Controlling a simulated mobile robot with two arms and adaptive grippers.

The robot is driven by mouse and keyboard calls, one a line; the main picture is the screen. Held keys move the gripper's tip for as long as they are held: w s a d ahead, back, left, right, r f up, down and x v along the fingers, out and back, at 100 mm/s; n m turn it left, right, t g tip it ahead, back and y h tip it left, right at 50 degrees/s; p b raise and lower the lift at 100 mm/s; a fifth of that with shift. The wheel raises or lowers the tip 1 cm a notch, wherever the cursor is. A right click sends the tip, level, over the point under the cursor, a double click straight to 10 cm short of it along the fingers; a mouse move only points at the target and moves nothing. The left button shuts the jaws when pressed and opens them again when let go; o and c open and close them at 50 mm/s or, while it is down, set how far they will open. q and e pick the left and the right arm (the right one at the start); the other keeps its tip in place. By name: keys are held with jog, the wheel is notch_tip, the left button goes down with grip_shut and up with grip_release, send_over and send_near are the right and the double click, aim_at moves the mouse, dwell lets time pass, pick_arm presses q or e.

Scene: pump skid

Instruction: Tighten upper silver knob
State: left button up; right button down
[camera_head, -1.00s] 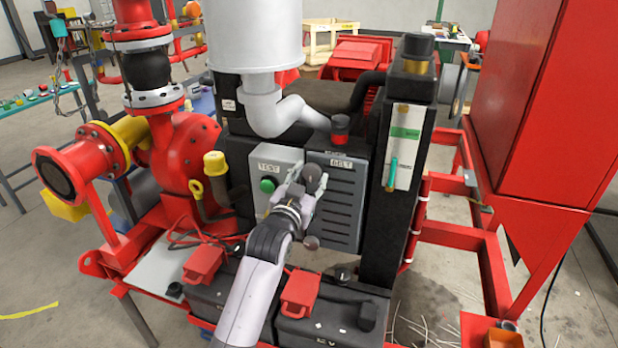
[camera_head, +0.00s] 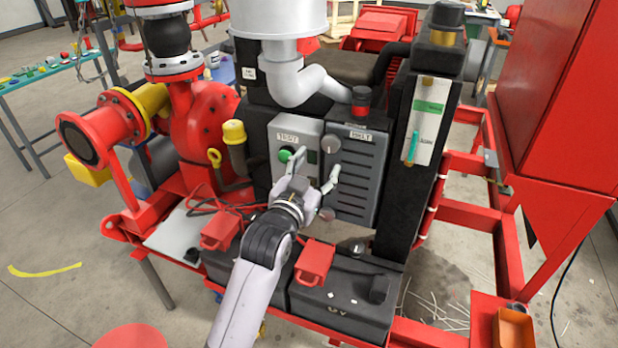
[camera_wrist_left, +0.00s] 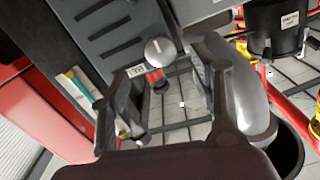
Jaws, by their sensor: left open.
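The upper silver knob (camera_head: 330,144) is a round grey knob on the dark slatted belt cover, below and left of the "BELT" label. My left gripper (camera_head: 316,172) is open in front of the panel, its fingers spread just below the knob and apart from it. In the left wrist view the knob (camera_wrist_left: 160,50) shows a white line on its face and lies between and beyond the open fingers (camera_wrist_left: 158,92), which hold nothing. A lower knob (camera_head: 327,214) sits near the cover's bottom edge, beside my gripper. My right gripper is not in view.
A grey "TEST" box with a green button (camera_head: 285,155) is left of the cover. A black post (camera_head: 398,190) stands right of it. Batteries with red caps (camera_head: 314,262) lie below.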

pick_arm(q)
jog(key=shift+v, duration=2.25)
jog(key=shift+f, duration=0.1)
